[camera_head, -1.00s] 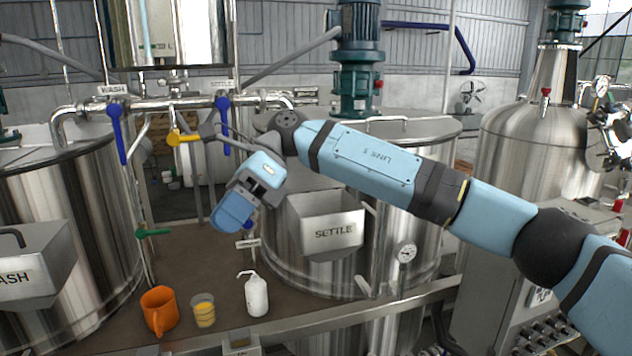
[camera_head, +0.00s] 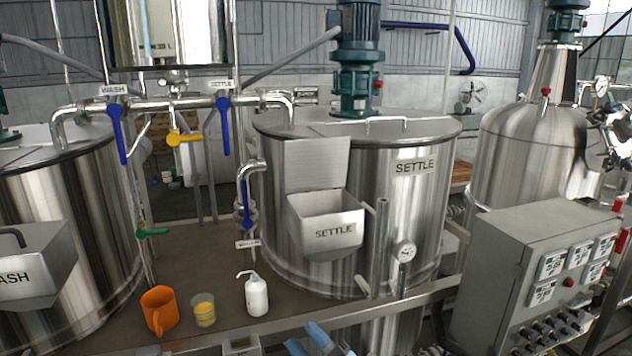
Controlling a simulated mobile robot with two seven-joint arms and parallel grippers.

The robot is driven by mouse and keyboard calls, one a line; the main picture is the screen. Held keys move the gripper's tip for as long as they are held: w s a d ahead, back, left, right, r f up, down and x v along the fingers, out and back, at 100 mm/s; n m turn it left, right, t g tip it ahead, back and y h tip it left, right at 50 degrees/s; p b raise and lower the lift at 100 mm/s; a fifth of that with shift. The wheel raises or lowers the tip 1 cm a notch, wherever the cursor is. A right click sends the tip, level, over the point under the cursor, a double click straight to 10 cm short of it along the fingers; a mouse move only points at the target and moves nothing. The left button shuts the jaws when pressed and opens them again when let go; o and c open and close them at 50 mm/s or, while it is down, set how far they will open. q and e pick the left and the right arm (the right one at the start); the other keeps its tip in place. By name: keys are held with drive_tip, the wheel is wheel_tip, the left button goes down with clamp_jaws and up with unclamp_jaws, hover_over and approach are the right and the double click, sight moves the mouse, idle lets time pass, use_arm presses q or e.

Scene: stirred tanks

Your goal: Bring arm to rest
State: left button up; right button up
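A light-blue part of my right gripper (camera_head: 320,338) shows at the bottom edge, in front of the bench. Most of it is cut off by the frame, so its fingers cannot be made out. The rest of the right arm is out of view. My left gripper is not in view. The settle tank (camera_head: 415,215) stands in the middle with its hopper (camera_head: 335,232) in full view.
An orange jug (camera_head: 159,311), a beaker of yellow liquid (camera_head: 204,312) and a white wash bottle (camera_head: 256,296) stand on the bench. Blue valve levers (camera_head: 117,134) hang from the pipe. A control box (camera_head: 545,270) stands at the right. The wash tank (camera_head: 85,200) is at the left.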

drive_tip(key=s+d+f+m+h, duration=0.5)
drive_tip(key=d+f+m+h, duration=0.1)
drive_tip(key=f, duration=0.3)
drive_tip(key=s+d+f+m+h, duration=0.45)
drive_tip(key=d+f+m, duration=0.2)
drive_tip(key=f, duration=0.25)
drive_tip(key=s+d+f+m+g+h, duration=0.4)
drive_tip(key=s+d+f, duration=0.5)
drive_tip(key=s+f, duration=0.2)
drive_tip(key=s, duration=0.2)
drive_tip(key=shift+s+d+g+h, duration=0.15)
drive_tip(key=shift+s+g+h, duration=0.2)
drive_tip(key=shift+s+g, duration=0.05)
